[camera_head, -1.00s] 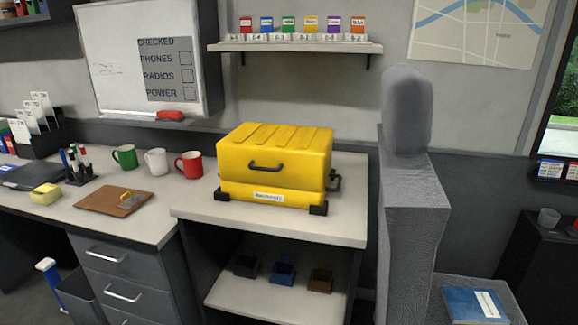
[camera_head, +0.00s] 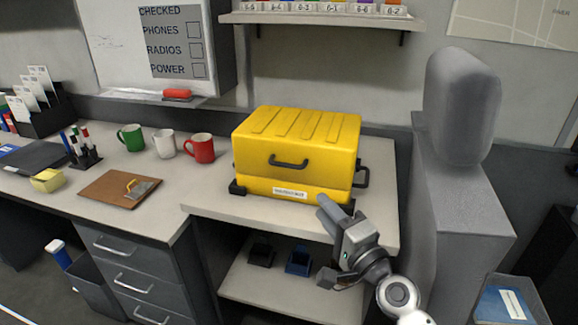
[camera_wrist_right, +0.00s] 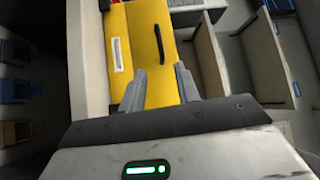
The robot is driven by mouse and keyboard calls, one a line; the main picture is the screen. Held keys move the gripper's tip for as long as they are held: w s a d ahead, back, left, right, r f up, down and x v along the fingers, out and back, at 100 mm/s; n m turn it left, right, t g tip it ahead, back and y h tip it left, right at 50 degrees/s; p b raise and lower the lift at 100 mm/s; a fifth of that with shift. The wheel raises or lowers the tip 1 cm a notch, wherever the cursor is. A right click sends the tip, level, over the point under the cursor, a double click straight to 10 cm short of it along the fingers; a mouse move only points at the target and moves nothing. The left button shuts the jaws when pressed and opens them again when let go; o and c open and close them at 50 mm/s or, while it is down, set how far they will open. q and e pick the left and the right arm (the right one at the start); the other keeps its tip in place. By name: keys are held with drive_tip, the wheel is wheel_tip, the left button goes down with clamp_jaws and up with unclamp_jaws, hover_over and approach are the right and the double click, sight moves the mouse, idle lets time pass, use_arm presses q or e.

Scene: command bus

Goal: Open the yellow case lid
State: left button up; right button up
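The yellow case (camera_head: 296,150) stands on the light shelf top with its lid shut. A black handle (camera_head: 288,162) is on its front, with a white label below. Another black handle is on its right side. My right gripper (camera_head: 325,240) is in front of the case's lower right corner, below the front handle. In the right wrist view its two grey fingers (camera_wrist_right: 160,88) are spread apart with nothing between them, and the yellow case (camera_wrist_right: 150,45) and its handle (camera_wrist_right: 159,44) lie beyond them. My left gripper is not in view.
The shelf top (camera_head: 230,207) has a little free room around the case. A red mug (camera_head: 200,148) and a clipboard (camera_head: 118,188) are on the desk to the left. A grey seat (camera_head: 458,190) stands close on the right.

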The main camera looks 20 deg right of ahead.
drive_tip(key=p, duration=0.1)
approach(299, 146)
drive_tip(key=w+a+f, duration=0.2)
drive_tip(key=w+a, duration=0.3)
drive_tip(key=w, duration=0.2)
drive_tip(key=shift+f, duration=0.2)
drive_tip(key=shift+a, duration=0.1)
clamp_jaws()
